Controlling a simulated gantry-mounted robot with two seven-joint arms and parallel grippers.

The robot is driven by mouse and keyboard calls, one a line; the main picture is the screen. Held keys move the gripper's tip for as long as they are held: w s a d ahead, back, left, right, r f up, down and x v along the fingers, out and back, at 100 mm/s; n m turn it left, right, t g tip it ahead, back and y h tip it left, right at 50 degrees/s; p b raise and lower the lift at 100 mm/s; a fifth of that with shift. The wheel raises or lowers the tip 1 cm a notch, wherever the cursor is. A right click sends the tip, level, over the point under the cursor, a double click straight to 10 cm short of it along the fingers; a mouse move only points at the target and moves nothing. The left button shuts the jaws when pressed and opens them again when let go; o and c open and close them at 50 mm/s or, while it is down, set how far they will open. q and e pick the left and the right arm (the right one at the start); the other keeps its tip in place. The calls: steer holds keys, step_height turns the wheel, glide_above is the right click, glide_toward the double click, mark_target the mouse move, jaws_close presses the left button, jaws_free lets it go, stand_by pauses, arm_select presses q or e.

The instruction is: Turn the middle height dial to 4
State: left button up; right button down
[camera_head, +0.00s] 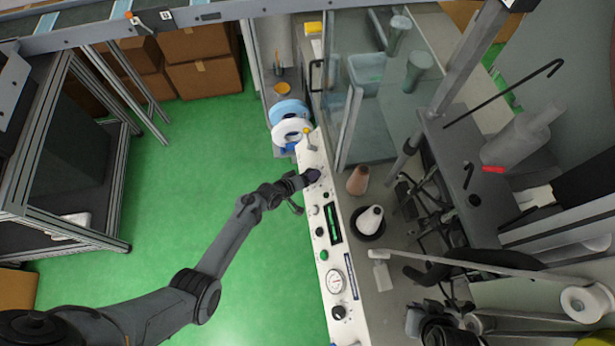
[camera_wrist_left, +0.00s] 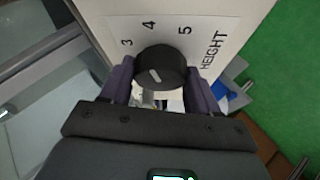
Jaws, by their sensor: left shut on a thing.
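The black height dial (camera_wrist_left: 160,70) sits on a white panel face with the printed numbers 3, 4 and 5 and the word HEIGHT (camera_wrist_left: 213,50). A short white mark on the dial points up and left in the left wrist view, towards the 3 side; its exact reading is hard to tell. My left gripper (camera_wrist_left: 158,92) is shut on the dial, with one dark finger on each side of it. In the head view my left gripper (camera_head: 310,177) is at the upper part of the long white panel (camera_head: 343,278) and hides most of the dial. My right gripper is not in view.
The panel also carries a green display (camera_head: 333,223), a round gauge (camera_head: 335,281) and a black knob (camera_head: 339,312). A lever with an orange tip (camera_head: 306,132) stands above my gripper. Cones (camera_head: 358,180) stand right of the panel. Green floor (camera_head: 165,200) is clear at left.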

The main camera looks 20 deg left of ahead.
arm_select(q)
steer(key=shift+f, duration=0.15)
steer(key=o, duration=1.1)
steer(key=shift+c, duration=0.2)
steer(key=shift+r, duration=0.2)
steer(key=shift+s+a+r, duration=0.15)
steer(key=shift+s, duration=0.1)
steer(key=p+v, duration=0.2)
steer(key=v, duration=0.8)
steer(key=shift+p, duration=0.35)
